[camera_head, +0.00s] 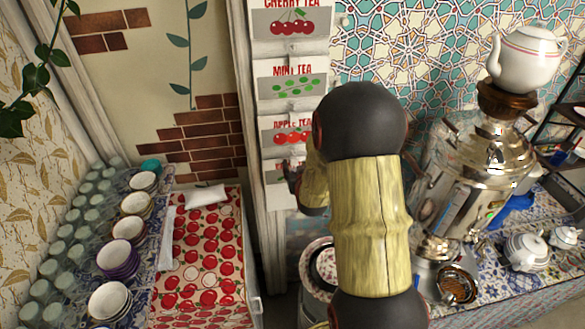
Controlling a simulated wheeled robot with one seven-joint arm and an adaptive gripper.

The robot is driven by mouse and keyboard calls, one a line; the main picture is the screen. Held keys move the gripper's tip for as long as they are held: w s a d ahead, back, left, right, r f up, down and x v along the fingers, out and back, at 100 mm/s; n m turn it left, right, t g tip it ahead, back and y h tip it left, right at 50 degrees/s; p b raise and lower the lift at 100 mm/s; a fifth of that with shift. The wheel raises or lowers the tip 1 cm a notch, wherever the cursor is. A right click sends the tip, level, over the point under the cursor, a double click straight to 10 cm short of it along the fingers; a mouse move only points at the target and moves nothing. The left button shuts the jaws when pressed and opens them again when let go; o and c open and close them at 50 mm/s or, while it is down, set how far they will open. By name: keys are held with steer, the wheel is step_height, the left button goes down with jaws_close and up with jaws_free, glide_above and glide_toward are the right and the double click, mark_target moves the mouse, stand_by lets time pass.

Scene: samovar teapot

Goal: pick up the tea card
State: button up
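Several white tea cards hang in a column on a narrow white panel left of centre. From the top they are the cherry tea card (290,24), the mint tea card (284,84), the apple tea card (280,137) and a lowest card (275,192), whose print is mostly hidden. My arm stands in front of the column's lower right side.
A silver samovar (487,168) with a white teapot (525,58) on top stands at right. Small teapots (527,252) sit on the patterned table. At left are stacked bowls (118,258), rows of glasses (62,250) and a red-patterned cloth (205,250).

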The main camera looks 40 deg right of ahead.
mark_target(293, 160)
steer(key=shift+r+p+x, duration=0.2)
steer(key=shift+p+x, duration=0.4)
steer(key=shift+x, duration=1.4)
steer(key=shift+d, duration=0.15)
steer(key=c, duration=0.3)
jaws_close()
